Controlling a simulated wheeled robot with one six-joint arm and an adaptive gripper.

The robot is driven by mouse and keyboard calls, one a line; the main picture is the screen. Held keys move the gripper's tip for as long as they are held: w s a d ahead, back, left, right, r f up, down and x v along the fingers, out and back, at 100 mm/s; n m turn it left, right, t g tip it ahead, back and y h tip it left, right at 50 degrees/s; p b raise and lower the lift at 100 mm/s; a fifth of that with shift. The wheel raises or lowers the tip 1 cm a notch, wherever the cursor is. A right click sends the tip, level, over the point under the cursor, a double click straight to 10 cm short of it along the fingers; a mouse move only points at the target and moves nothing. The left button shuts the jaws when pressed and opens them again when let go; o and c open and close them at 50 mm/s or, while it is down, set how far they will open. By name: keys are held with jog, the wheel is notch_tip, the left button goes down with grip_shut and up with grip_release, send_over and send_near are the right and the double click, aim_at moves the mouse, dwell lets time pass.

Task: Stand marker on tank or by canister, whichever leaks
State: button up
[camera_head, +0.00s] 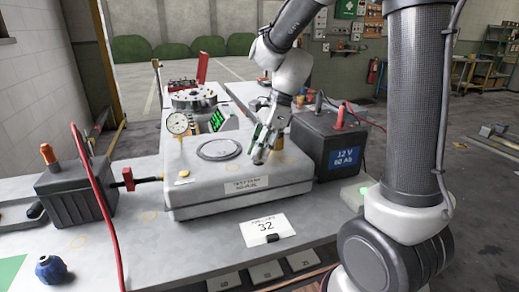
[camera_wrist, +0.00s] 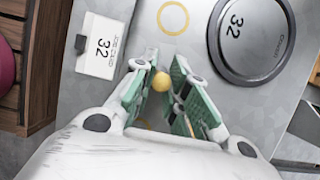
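My gripper (camera_head: 260,155) is over the right part of a low grey metal box (camera_head: 243,200), which has a round lid (camera_head: 218,149) and a printed label. In the wrist view my green-padded fingers (camera_wrist: 165,76) are close together on either side of a small yellow ball-shaped piece (camera_wrist: 161,82), which looks like the marker's top; the rest of it is hidden. The lid, numbered 32, also shows in the wrist view (camera_wrist: 252,36). I cannot tell which objects are the tank and canister. No leak is clearly visible.
A black 12 V battery (camera_head: 335,142) stands right of the box, another dark battery (camera_head: 75,190) at left. A dial gauge (camera_head: 178,123) and green display (camera_head: 217,119) stand behind. A card marked 32 (camera_head: 267,229) and a blue knobbed piece (camera_head: 50,269) are in front.

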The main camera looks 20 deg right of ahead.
jog(key=o, duration=0.4)
jog(key=shift+r, duration=0.1)
jog(key=v, duration=1.2)
jog(key=s+d+f+n+t+h, duration=0.1)
jog(key=s+d+n+t+h, duration=0.1)
jog(key=s+d+n, duration=0.3)
jog(key=s+d+f+n+t+h, duration=0.1)
jog(key=s+d+n, duration=0.4)
jog(key=s+n, duration=0.8)
jog(key=shift+s+f+t+h, duration=0.2)
jog(key=shift+s+t+h, duration=0.35)
jog(key=shift+t+h, duration=0.15)
jog(key=shift+d, duration=0.1)
